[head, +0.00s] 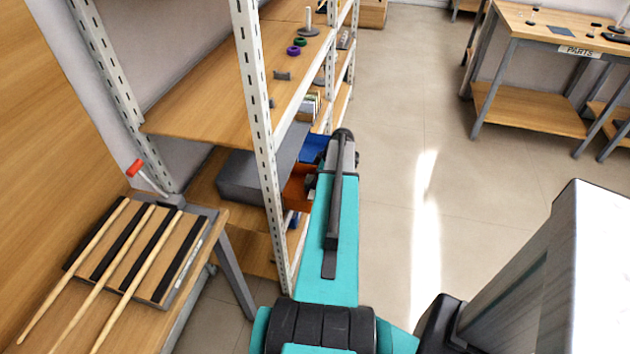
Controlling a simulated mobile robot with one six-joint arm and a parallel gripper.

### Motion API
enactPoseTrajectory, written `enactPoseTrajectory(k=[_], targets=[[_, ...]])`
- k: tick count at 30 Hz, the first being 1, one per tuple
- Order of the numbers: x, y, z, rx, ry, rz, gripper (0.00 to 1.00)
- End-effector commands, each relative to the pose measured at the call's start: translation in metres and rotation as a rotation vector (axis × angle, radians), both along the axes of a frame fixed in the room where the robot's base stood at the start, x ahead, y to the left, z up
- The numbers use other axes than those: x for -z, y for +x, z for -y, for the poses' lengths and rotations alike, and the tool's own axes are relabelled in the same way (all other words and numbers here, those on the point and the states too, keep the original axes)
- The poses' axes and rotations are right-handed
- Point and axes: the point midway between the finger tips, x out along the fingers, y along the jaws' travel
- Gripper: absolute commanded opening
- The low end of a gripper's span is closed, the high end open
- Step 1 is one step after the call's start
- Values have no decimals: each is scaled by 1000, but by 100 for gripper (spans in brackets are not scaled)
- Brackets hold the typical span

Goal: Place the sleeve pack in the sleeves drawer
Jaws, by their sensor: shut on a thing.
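My teal arm reaches forward to the shelving rack, and its far end is beside the shelf. My gripper is hidden beyond the arm, so I cannot see its jaws. I cannot make out the sleeve pack. A grey drawer cabinet (246,178) sits on the rack's middle shelf. An orange-brown open bin or drawer (299,192) and a blue one (314,149) stick out at its right side, partly behind the rack post and my arm. I cannot read any label, so I cannot tell which is the sleeves drawer.
The white rack post (262,130) stands close left of my arm. The upper shelf (215,100) holds small rings and parts. A bench at lower left carries a slatted rack with wooden rods (122,255) and a red-handled lever (137,168). Open floor (450,160) lies right.

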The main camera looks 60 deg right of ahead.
Motion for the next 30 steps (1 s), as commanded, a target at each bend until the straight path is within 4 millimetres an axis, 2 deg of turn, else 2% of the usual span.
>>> enactPoseTrajectory(k=[10, 11, 12, 23, 30], targets=[[4, 0, 0, 1, -1, 0, 16], [3, 0, 0, 1, -1, 0, 42], [3, -1, 0, 1, 0, 0, 46], [2, -1, 0, 1, -1, 0, 46], [-8, -5, 2, 2, -1, 0, 46]])
